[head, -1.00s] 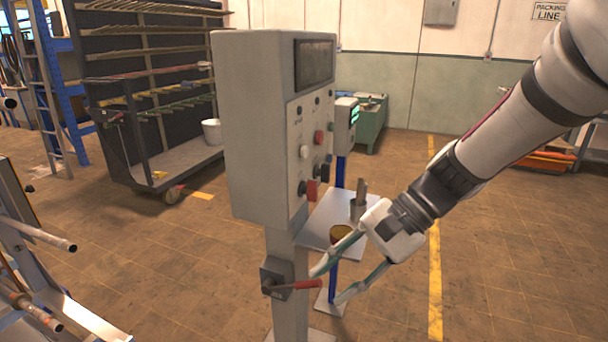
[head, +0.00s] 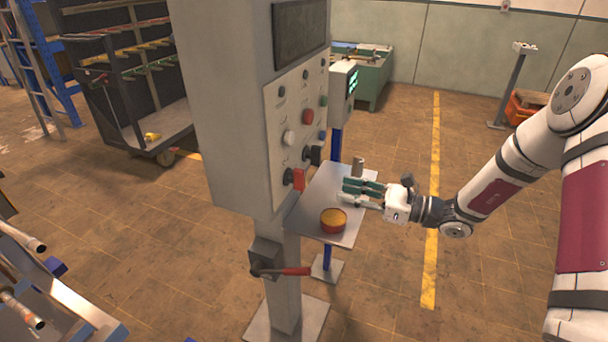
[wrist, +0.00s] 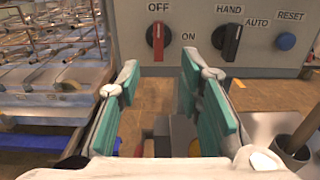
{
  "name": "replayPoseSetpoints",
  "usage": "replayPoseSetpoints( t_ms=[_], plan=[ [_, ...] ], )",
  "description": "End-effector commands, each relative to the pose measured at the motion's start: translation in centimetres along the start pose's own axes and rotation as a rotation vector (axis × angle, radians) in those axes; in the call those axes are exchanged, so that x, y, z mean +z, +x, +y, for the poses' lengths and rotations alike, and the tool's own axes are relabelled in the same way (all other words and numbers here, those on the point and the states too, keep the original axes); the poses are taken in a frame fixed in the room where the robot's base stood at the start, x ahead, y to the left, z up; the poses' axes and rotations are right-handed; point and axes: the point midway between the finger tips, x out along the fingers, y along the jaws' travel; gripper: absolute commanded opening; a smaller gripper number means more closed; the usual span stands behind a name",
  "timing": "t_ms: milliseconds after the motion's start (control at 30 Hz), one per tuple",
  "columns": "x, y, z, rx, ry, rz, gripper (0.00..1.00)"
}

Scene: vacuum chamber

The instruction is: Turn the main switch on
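A red rotary switch (head: 296,178) is on the lower part of the grey control cabinet's front. In the wrist view the red switch (wrist: 158,41) stands upright, in line with the OFF label above it; ON is printed to its right. My gripper (head: 342,190) is open and empty, to the right of the switch and apart from it. In the wrist view its two green-padded fingers (wrist: 160,80) point toward the panel, with the red switch ahead of the gap between them.
A black HAND/AUTO switch (wrist: 231,42) and a blue RESET button (wrist: 286,41) sit right of the red switch. A red-handled lever (head: 285,271) is on the post below. A small shelf (head: 318,205) with a red-yellow tin (head: 333,220) lies under my gripper.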

Motion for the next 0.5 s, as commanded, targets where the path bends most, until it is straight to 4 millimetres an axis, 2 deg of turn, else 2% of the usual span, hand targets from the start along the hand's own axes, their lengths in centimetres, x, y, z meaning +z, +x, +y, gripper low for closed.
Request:
replayPoseSetpoints(
  t_ms=[500],
  plan=[
    [0.1, 9.6, 0.3, 0.008, -0.004, 0.001, 0.33]
  ],
)
